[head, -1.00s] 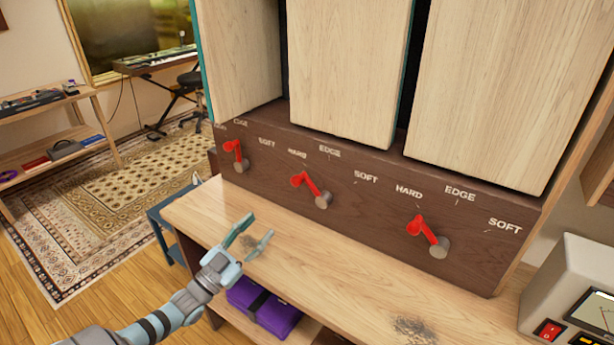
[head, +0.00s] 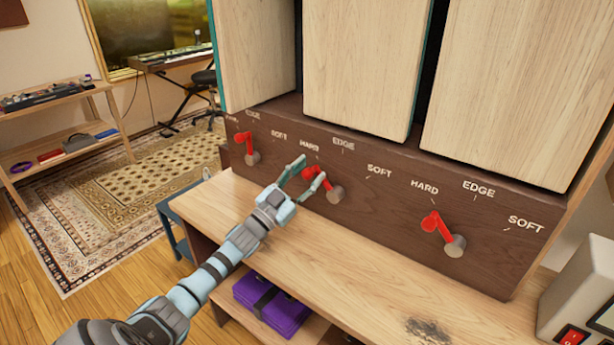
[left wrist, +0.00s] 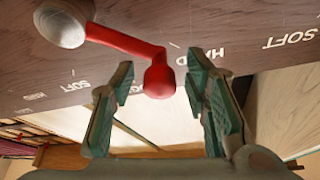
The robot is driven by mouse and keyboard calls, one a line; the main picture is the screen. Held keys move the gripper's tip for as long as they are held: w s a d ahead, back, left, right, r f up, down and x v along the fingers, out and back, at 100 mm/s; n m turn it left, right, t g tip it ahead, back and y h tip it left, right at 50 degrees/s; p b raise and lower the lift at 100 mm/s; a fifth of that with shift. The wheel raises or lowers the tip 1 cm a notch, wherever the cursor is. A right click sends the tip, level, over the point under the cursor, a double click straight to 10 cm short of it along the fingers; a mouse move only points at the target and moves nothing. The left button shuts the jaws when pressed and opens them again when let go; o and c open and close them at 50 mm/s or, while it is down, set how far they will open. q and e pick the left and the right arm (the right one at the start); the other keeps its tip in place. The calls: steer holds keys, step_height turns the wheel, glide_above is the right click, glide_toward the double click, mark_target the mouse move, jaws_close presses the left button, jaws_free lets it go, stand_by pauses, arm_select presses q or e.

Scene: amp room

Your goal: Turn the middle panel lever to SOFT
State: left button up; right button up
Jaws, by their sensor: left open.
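The middle lever (head: 320,179) is red with a grey round hub, on the dark brown panel (head: 385,205). Its arm points up and left from the hub, towards the HARD mark (head: 310,146). EDGE (head: 343,144) and SOFT (head: 379,171) are printed to the right of HARD. My left gripper (head: 305,174) is open at the lever's free end. In the left wrist view the red knob (left wrist: 159,80) shows between the two spread fingers, with visible gaps beside it. The grey hub (left wrist: 63,22) is at upper left there. My right gripper is not in view.
Similar red levers sit on the panel to the left (head: 244,146) and right (head: 438,228). A wooden shelf top (head: 370,270) lies below the panel, with clear room. A grey meter box (head: 580,295) stands at the right. A purple folded item (head: 272,303) lies underneath.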

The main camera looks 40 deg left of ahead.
arm_select(q)
jaws_close()
steer(key=shift+d, duration=0.1)
stand_by(0.3)
steer(key=shift+d+r+m+g+h+p, duration=0.15)
steer(key=shift+d+r+m+h+p, duration=0.2)
steer(key=shift+m, duration=0.45)
steer(key=shift+d+r+m+g+h+p, duration=0.2)
steer(key=shift+m+h+p, duration=0.2)
steer(key=shift+m, duration=0.4)
steer(key=d+f+m+g+h+p, duration=0.1)
steer(key=d+m+g+p, duration=0.4)
steer(key=d+m+p, duration=0.5)
steer(key=shift+d+m+g+h+p, duration=0.35)
steer(key=shift+m+p, duration=2.5)
steer(key=shift+m, duration=0.75)
steer(key=shift+w, duration=0.1)
steer(key=shift+f, duration=0.1)
jaws_free()
